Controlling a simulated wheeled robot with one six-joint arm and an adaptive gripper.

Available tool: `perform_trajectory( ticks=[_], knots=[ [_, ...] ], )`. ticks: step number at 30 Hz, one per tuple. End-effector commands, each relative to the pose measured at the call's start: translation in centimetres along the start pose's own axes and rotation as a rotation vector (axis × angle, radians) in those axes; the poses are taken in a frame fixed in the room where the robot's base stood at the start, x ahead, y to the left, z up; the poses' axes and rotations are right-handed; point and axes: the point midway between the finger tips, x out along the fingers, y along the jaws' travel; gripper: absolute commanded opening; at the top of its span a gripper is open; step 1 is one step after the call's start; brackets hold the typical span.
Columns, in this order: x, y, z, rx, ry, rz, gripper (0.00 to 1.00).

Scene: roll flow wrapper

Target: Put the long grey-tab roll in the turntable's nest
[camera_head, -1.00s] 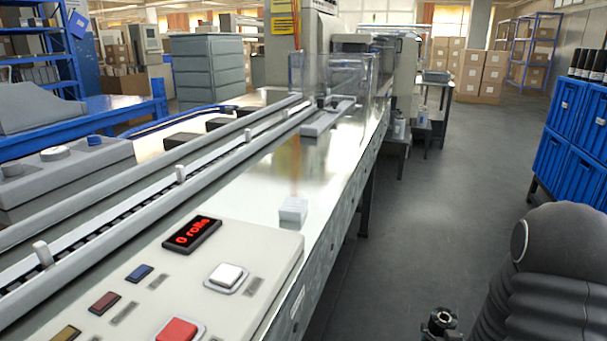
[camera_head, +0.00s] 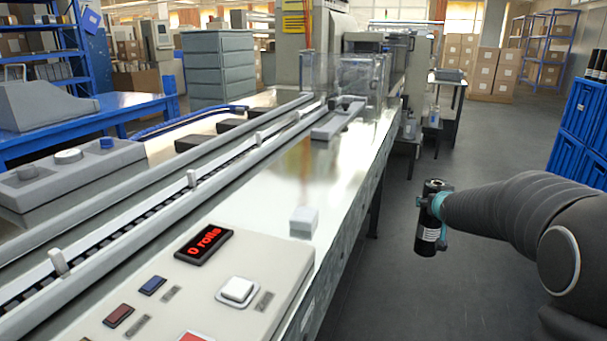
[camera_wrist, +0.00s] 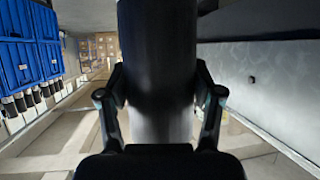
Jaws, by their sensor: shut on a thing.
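A roll (camera_head: 427,230), a black cylinder with a white band near its lower end, is in my gripper (camera_head: 436,212) at the right of the head view. It hangs upright over the floor, apart from the machine's edge. In the wrist view the roll (camera_wrist: 158,60) stands large between the two fingers of my gripper (camera_wrist: 160,95), which are shut on it from both sides. Its pale band shows low between them. A grey tab cannot be made out. I cannot pick out the turntable or its nest in either view.
The machine's conveyor (camera_head: 150,222) runs along the left, with a control panel (camera_head: 200,285) reading "0 rolls" in front. A small white block (camera_head: 304,222) stands on the metal deck near its edge. Blue crates (camera_head: 580,125) stand at the right. The floor aisle between is clear.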

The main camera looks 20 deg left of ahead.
Motion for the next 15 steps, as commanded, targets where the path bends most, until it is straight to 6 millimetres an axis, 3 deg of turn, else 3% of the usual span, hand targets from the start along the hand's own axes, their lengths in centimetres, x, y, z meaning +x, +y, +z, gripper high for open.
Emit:
perform_trajectory(
  ticks=[1,3,8,15],
  knots=[
    [-0.6,-0.8,-3.2,-0.002,0.015,-0.003,0.00],
    [-1.4,-1.7,-6.5,0.000,0.016,-0.005,0.00],
    [-3.9,-4.0,-13.7,0.001,0.013,-0.023,0.00],
    [-9.9,-8.3,-23.2,-0.014,0.004,-0.102,0.00]
  ],
)
